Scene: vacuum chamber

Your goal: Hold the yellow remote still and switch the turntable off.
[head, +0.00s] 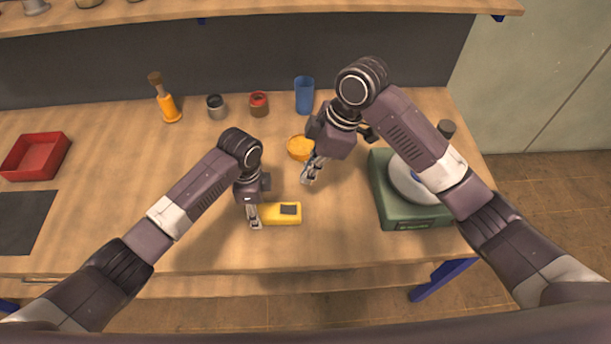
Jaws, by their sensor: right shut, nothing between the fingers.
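The yellow remote (281,214) lies flat on the table near the front middle, with a dark patch on its top. My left gripper (255,224) points down at the remote's left end; whether its fingers grip the remote or only stand beside it, I cannot tell. My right gripper (307,178) is shut and empty, above the table behind and to the right of the remote. The turntable (392,214) is a green box with a silver round plate at the right. My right arm hides part of it. Small markings show on its front face.
An orange bowl (298,149) stands just behind my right gripper. A blue cup (304,96), a red jar (259,103), a grey jar (216,106) and an orange-handled tool (168,104) stand along the back. A red tray (37,154) is at the left. Table between remote and turntable is clear.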

